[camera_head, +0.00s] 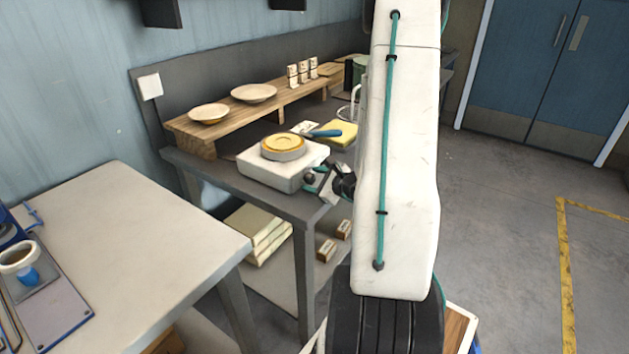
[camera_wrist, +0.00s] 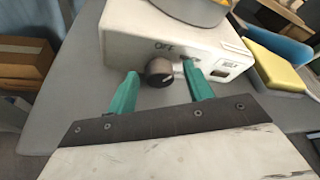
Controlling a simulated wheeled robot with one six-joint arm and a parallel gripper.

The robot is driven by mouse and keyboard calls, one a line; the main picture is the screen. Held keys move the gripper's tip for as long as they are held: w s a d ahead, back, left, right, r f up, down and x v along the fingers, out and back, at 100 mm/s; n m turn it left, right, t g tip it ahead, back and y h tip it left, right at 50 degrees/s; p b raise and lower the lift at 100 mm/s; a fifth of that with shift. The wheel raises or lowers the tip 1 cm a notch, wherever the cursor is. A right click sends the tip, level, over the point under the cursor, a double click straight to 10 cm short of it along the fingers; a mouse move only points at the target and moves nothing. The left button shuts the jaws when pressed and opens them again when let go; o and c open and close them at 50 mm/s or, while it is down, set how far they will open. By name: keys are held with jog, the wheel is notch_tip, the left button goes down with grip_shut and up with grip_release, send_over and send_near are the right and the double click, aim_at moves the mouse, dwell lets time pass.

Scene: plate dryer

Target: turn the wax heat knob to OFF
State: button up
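The wax heat knob (camera_wrist: 160,73) is a round dark knob with a grey-brown rim on the front of a white heater box (camera_wrist: 130,30). The label OFF is printed above it, and a smaller label sits to its right. I cannot clearly tell where the knob points. My gripper (camera_wrist: 159,69) is open, with one teal finger on each side of the knob; gaps seem to show, and contact cannot be told. In the head view the white box (camera_head: 262,176) stands on the grey bench, and my gripper is partly hidden behind my arm.
A yellow-topped round pan (camera_head: 284,146) sits on the box. A yellow sponge-like block (camera_wrist: 274,68) lies to its right. A wooden shelf (camera_head: 240,112) with plates runs along the wall. A pale table (camera_head: 140,240) stands at left. Open floor lies at right.

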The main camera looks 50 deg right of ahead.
jog(key=m+y, duration=0.2)
jog(key=m, duration=0.1)
jog(key=shift+d+m+y, duration=0.15)
jog(key=shift+m+y, duration=0.15)
jog(key=shift+s+d+r+m+g, duration=0.1)
jog(key=shift+s+r+m+g, duration=0.05)
jog(key=shift+s+m+g, duration=0.15)
jog(key=v, duration=0.7)
jog(key=w+a+r+n+g+y, duration=0.1)
jog(key=w+a+r+n+y, duration=0.15)
jog(key=a+r+n, duration=0.35)
jog(key=w+a+r+n+g+y, duration=0.1)
jog(key=w+a+n+g+y, duration=0.15)
jog(key=a, duration=0.55)
jog(key=s+a+r+n+g+y, duration=0.1)
jog(key=a+r+n+g, duration=0.1)
jog(key=a+n, duration=0.3)
jog(key=s+a+r+n+g+y, duration=0.1)
jog(key=s+a+r+n+g, duration=0.1)
jog(key=a+n, duration=0.3)
jog(key=shift+a+r+g+y, duration=0.3)
jog(key=shift+a+r+g, duration=0.4)
jog(key=shift+a, duration=1.2)
